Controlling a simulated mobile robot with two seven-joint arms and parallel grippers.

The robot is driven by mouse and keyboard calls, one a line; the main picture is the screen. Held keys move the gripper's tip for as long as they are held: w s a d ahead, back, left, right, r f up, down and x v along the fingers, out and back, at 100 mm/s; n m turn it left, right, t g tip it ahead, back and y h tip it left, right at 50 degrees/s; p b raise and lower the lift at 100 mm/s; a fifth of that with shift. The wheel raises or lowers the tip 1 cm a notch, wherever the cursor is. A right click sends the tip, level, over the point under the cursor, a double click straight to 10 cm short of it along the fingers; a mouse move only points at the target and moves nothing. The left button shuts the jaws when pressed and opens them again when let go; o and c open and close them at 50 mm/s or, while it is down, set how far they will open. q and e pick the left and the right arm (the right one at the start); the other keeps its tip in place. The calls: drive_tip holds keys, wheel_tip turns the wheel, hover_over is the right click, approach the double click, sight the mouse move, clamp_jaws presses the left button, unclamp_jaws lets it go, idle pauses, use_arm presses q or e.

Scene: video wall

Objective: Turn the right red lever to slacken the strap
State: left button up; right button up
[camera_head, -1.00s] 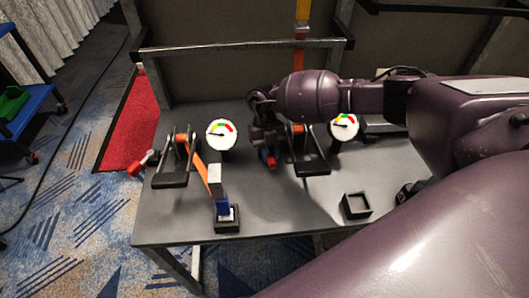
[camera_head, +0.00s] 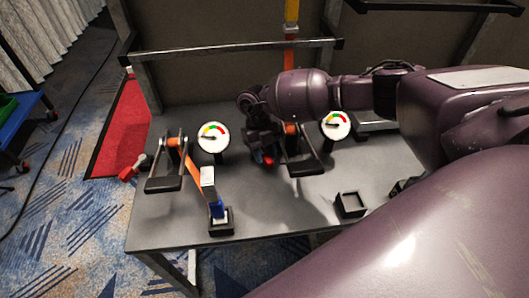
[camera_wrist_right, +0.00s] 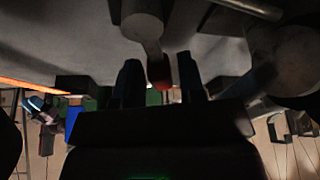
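The right ratchet (camera_head: 304,160), with a dark frame and orange strap, stands on the grey bench. Its lever's red end (camera_head: 268,162) shows at its left, just below my right gripper (camera_head: 262,154). In the right wrist view, the red lever end (camera_wrist_right: 159,72) lies between the two dark fingers of the right gripper (camera_wrist_right: 161,80). The fingers are apart, with narrow gaps beside the red end, so the gripper looks open around it. The right gauge (camera_head: 335,125) stands right of the ratchet; its small needle is hard to read. My left gripper is out of view.
A left ratchet (camera_head: 166,184) with its own red lever (camera_head: 131,171), an orange strap and a left gauge (camera_head: 213,137) occupy the bench's left part. A small black open box (camera_head: 350,204) stands near the front edge. Bare bench (camera_head: 275,208) lies between.

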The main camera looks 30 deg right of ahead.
drive_tip(key=shift+o, duration=0.8)
drive_tip(key=v, duration=1)
drive_tip(key=shift+r, duration=0.4)
drive_tip(key=shift+w, duration=0.1)
